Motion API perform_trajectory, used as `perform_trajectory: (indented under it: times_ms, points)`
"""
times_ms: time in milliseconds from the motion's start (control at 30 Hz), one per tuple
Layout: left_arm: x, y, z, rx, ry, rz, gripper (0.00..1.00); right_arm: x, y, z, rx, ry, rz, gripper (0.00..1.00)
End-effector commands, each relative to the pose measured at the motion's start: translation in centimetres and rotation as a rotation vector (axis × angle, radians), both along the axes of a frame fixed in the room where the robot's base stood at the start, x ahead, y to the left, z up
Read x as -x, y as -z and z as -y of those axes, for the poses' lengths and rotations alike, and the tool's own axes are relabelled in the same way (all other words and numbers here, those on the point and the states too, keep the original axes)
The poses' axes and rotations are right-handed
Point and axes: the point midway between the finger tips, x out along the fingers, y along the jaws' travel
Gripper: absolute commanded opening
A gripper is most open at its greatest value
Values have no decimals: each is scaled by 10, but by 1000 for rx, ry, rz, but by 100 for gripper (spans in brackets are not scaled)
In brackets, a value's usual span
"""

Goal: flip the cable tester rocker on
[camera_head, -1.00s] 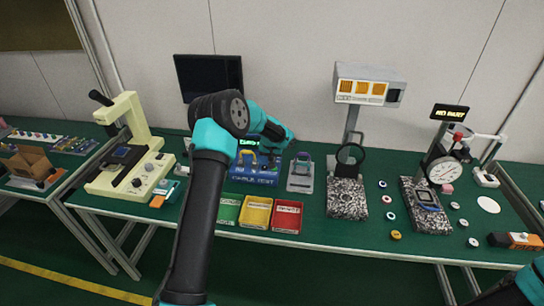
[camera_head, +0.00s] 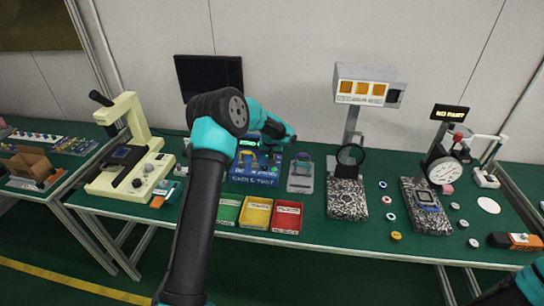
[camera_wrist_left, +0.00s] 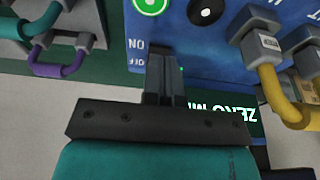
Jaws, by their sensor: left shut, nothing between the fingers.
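The cable tester (camera_head: 240,180) is a blue box on the green bench, left of centre in the head view. In the left wrist view its blue panel (camera_wrist_left: 215,65) appears upside down, with ON and OFF marks, a green ringed button (camera_wrist_left: 151,4), a black knob (camera_wrist_left: 205,10) and a lit green display (camera_wrist_left: 225,108). My left gripper (camera_wrist_left: 164,60) is shut and empty, its fingertips over the panel beside the ON/OFF marks. The rocker is hidden behind the fingers, so its position and any contact cannot be told. My right gripper is not in view.
Yellow-handled plugs (camera_wrist_left: 268,70) stand close beside the fingers on the tester, and a grey block with a purple handle (camera_wrist_left: 55,62) is to the left. Green, yellow and red bins (camera_head: 257,213) sit in front. A magnifier stand (camera_head: 348,195) stands to the right.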

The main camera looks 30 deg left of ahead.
Motion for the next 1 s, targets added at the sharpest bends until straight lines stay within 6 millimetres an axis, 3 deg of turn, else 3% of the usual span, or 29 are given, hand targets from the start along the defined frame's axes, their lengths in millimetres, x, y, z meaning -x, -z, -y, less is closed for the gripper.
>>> perform_trajectory:
  times_ms: [267,433,800,1000]
  points:
    - [1,-15,1,0,-1,1,0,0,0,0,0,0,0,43]
    - [4,-42,2,-1,0,3,0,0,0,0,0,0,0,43]
    - [35,-104,14,0,0,3,0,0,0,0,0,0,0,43]
    - [45,-124,18,-1,1,1,0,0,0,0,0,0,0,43]
